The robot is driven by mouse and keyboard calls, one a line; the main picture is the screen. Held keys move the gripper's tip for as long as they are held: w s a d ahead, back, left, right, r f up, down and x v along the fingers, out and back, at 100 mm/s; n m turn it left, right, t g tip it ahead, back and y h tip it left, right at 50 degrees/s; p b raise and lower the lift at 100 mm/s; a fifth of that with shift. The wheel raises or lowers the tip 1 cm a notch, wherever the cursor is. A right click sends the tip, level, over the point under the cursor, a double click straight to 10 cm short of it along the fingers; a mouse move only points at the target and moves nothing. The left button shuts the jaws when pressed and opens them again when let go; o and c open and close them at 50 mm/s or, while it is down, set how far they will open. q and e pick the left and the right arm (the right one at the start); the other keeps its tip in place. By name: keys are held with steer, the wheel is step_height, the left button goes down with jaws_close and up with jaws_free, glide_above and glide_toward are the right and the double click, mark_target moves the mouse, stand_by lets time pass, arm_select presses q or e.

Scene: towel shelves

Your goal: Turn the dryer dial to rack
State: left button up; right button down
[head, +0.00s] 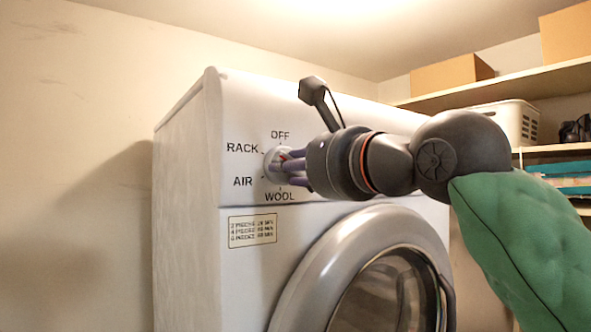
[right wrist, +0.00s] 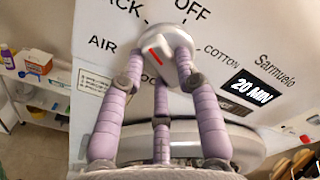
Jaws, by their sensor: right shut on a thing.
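The white dryer (head: 190,215) stands against the wall, its control panel facing me. Its round dial (head: 272,166) sits among the labels OFF, RACK, AIR and WOOL. In the right wrist view the dial (right wrist: 165,47) carries a red line that slants from upper left to lower right; I cannot tell which label it points at. My right gripper (head: 287,166) reaches in from the right, its purple fingers shut around the dial's edge; they also show in the right wrist view (right wrist: 160,75). The fingers partly hide the dial and the WOOL label. My left gripper is out of view.
The round dryer door (head: 310,260) lies below the panel. A lit display (right wrist: 252,90) reads 20 MIN. Shelves at the right hold cardboard boxes (head: 450,74) and a white basket (head: 515,120).

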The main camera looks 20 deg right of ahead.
steer(key=shift+w+a+f, duration=0.1)
steer(key=shift+f, duration=0.05)
steer(key=c, duration=0.9)
jaws_free()
steer(key=v, duration=1.2)
